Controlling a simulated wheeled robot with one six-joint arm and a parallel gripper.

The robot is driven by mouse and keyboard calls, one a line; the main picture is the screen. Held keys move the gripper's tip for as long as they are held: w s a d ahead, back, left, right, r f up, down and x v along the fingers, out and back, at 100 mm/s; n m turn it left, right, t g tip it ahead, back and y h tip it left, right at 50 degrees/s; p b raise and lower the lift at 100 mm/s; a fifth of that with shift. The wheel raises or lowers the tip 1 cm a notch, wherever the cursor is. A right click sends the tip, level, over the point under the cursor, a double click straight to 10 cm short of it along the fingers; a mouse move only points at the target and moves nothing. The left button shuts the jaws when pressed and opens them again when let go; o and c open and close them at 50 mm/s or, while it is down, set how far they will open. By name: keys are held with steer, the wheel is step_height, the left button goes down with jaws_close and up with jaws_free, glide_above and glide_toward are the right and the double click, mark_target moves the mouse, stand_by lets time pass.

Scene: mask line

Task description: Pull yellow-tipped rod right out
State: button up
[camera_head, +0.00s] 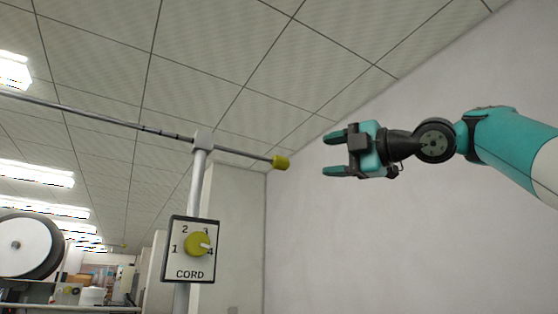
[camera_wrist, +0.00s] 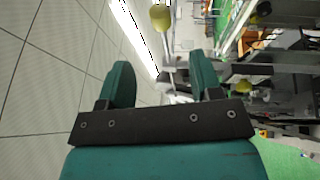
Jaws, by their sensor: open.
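The rod (camera_head: 241,151) is thin and grey and ends in a yellow tip (camera_head: 281,162) on its right. It passes through a light grey block (camera_head: 203,139) on top of a post, and its left part runs on to the picture's left edge. My gripper (camera_head: 329,154) is open and empty, to the right of the yellow tip, with a gap between them. Its fingers point left toward the tip. In the wrist view the yellow tip (camera_wrist: 160,17) shows beyond the fingers (camera_wrist: 160,82), near the top edge.
A dial plate (camera_head: 178,270) marked CORD with a yellow knob (camera_head: 197,244) is mounted on the post (camera_head: 197,180) below the rod. A large white reel (camera_head: 24,245) stands at lower left. A plain wall (camera_head: 400,240) is behind my arm. The space between gripper and tip looks clear.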

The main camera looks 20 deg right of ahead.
mark_target(287, 161)
steer(key=p+x, duration=0.4)
steer(key=x, duration=0.7)
steer(key=shift+w+a+r+p, duration=0.25)
steer(key=shift+p, duration=0.1)
steer(key=shift+w+a+f, duration=0.1)
steer(key=shift+w+a, duration=0.25)
steer(key=shift+w, duration=0.3)
steer(key=shift+c, duration=0.4)
